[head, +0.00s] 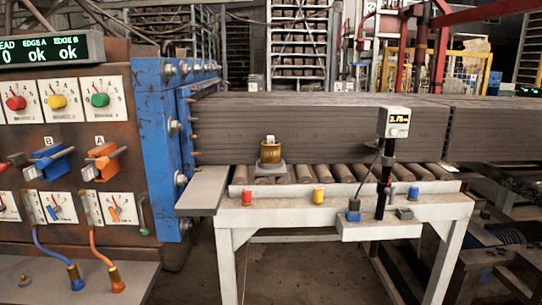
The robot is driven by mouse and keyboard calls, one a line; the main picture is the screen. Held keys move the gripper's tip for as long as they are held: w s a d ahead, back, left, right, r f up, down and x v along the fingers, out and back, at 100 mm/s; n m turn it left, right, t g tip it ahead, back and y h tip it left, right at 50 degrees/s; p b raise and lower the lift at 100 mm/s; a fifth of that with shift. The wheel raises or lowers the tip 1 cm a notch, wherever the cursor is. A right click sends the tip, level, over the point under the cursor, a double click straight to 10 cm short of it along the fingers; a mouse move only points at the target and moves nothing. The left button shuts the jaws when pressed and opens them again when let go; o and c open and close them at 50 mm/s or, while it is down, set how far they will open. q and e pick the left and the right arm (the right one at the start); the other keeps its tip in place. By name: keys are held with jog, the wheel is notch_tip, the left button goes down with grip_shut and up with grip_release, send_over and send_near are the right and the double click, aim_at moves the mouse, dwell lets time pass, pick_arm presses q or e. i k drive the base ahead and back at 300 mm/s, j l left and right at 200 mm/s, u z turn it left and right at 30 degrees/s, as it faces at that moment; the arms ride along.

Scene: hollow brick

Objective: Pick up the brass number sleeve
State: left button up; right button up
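Neither my left nor my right gripper shows in the head view.
Long grey extruded clay (320,130) lies behind the cylinder. A gauge on a black post (394,122) stands to its right. Red (247,197), yellow (318,195) and blue (413,192) knobs line the table front. A control panel (60,130) and blue machine frame (160,120) are at left.

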aim_at(270, 154)
jog(key=i+l, duration=0.15)
jog(key=l, duration=0.2)
jog(key=i+l, duration=0.1)
jog(key=l, duration=0.25)
jog(key=i+l, duration=0.15)
jog(key=l, duration=0.2)
jog(key=i+l+u, duration=0.1)
jog(key=l, duration=0.25)
